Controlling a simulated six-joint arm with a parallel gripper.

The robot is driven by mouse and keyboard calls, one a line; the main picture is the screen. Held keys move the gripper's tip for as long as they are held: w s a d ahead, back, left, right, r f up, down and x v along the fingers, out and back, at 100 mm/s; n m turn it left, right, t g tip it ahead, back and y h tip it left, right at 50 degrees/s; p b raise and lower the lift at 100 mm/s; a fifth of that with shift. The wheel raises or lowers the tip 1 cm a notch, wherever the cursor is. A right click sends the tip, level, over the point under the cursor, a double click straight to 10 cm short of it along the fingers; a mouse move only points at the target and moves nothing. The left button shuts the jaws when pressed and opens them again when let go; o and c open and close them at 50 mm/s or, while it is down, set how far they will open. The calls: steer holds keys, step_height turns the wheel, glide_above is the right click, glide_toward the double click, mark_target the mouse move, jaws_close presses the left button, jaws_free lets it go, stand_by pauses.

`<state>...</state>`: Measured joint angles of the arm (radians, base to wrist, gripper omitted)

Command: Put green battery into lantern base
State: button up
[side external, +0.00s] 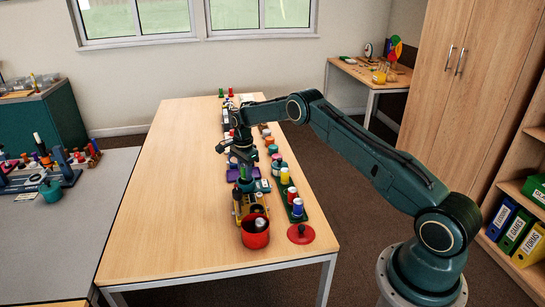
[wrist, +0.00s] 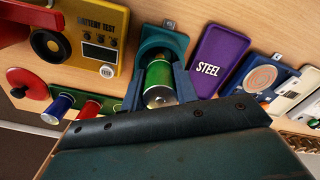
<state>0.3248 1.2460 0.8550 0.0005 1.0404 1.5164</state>
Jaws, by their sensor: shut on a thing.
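The green battery (wrist: 159,82) has a silver end and stands between the two fingers of my gripper (wrist: 158,90), which is shut on it. The teal lantern base (wrist: 172,38) is a rounded holder with a small metal tab, directly behind the battery in the wrist view. The battery overlaps its opening there; I cannot tell how deep it sits or whether it touches the bottom. In the side view my gripper (side external: 243,163) points down over the teal base (side external: 247,186), and the battery (side external: 243,173) is a small green patch, mostly hidden.
A yellow battery tester (wrist: 97,35) and a red bin (side external: 255,238) stand close on one side, a purple STEEL tray (wrist: 217,62) on the other. A green rack (side external: 297,211) with batteries and a red lid (side external: 300,234) are nearby. The table's left half (side external: 180,200) is clear.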

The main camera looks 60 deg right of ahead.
steer(key=shift+f, duration=1.2)
steer(key=shift+s+f, duration=0.1)
steer(key=shift+f, duration=0.15)
steer(key=shift+s+a, duration=0.1)
stand_by(0.4)
steer(key=shift+r, duration=0.7)
stand_by(0.7)
steer(key=shift+r, duration=0.1)
stand_by(0.7)
steer(key=shift+f, duration=0.7)
stand_by(0.4)
steer(key=shift+w+r, duration=0.25)
steer(key=shift+r, duration=0.7)
stand_by(0.9)
